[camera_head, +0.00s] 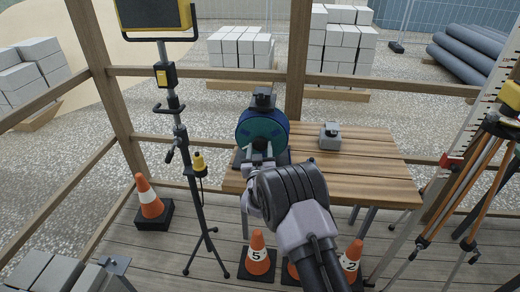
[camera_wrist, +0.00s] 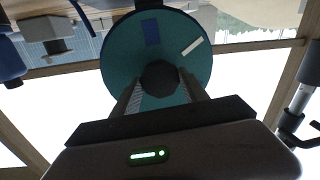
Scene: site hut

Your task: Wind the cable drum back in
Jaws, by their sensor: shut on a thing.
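The cable drum (camera_head: 262,128) is a teal disc with a dark blue rim on a dark stand at the left end of the wooden table. In the wrist view the drum's face (camera_wrist: 122,48) fills the upper middle, with a blue patch and a white mark on it. My gripper (camera_head: 262,157) is in front of the drum's lower part. In the wrist view its two fingers (camera_wrist: 160,88) are shut on a dark round knob (camera_wrist: 159,75) in front of the drum's face. How the knob joins the drum is hidden.
The wooden table (camera_head: 370,168) also bears a small grey device (camera_head: 330,136). A lamp stand (camera_head: 189,165) is close on the left. Traffic cones (camera_head: 257,255) stand on the floor before the table, and a tripod (camera_head: 470,185) is at the right. Wooden rails (camera_head: 205,73) run behind.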

